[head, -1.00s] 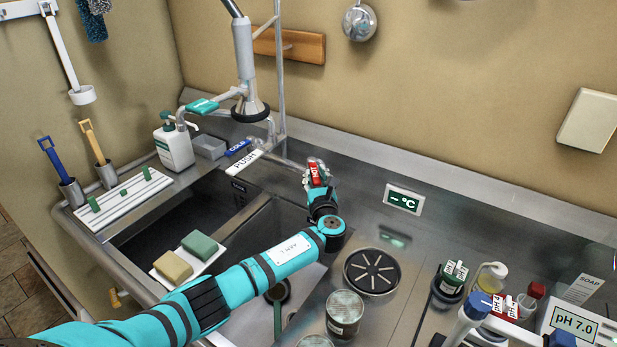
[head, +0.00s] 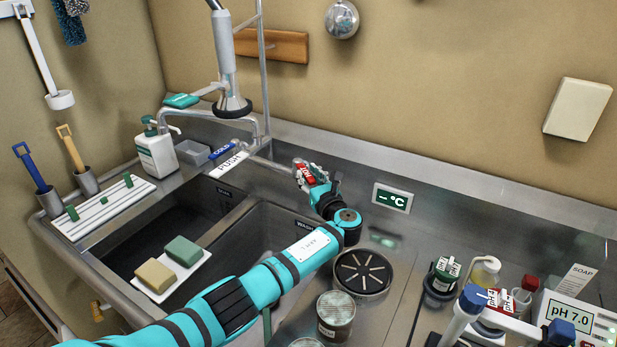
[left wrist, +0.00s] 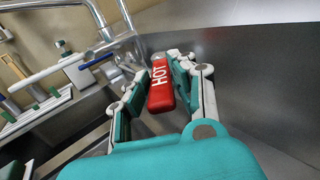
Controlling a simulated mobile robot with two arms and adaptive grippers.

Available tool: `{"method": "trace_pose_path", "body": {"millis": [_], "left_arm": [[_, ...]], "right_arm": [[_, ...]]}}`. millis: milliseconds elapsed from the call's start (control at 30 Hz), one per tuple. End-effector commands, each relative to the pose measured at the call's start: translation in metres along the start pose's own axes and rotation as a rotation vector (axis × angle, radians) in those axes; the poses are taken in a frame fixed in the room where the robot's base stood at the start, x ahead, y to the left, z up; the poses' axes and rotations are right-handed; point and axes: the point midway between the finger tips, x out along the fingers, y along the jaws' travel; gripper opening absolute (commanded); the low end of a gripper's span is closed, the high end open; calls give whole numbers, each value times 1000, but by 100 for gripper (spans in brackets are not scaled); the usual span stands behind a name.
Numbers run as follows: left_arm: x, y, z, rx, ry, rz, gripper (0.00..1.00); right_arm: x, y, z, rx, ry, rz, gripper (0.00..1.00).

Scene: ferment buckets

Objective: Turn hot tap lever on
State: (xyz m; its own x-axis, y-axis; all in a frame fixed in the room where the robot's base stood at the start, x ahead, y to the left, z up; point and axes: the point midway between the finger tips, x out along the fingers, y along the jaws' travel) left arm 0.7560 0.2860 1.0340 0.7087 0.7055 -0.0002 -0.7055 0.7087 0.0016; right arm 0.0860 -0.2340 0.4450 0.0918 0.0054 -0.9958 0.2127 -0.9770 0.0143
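The red hot tap lever (head: 303,172) is at the right end of the tap, behind the double sink. In the left wrist view the lever (left wrist: 160,84), lettered HOT, lies between the fingers of my left gripper (left wrist: 158,88). The fingers are apart, with a gap seen on the left side; the right finger is close to the lever, and I cannot tell whether it touches. In the head view my left gripper (head: 316,172) is at the lever and partly covers it. The blue cold lever (head: 222,151) is at the tap's left. My right gripper is not in view.
A white PUSH plate (head: 230,164) is between the levers. The tall sprayer (head: 226,60) rises behind the sink. A temperature display (head: 392,198) is on the back panel. A jar (head: 336,312), bottles and a pH meter (head: 575,325) stand to the right.

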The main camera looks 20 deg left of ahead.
Motion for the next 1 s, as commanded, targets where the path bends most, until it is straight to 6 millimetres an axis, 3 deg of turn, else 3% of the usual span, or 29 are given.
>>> {"method": "trace_pose_path", "body": {"millis": [167,467,800,1000], "left_arm": [[0,0,1,-1,-1,-1,46],[-4,0,0,-2,0,-2,46],[-56,-1,0,-2,0,-3,46],[-73,0,0,-2,0,-2,46]], "right_arm": [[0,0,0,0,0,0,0],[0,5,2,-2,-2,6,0],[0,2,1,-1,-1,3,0],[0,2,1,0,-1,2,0]]}}
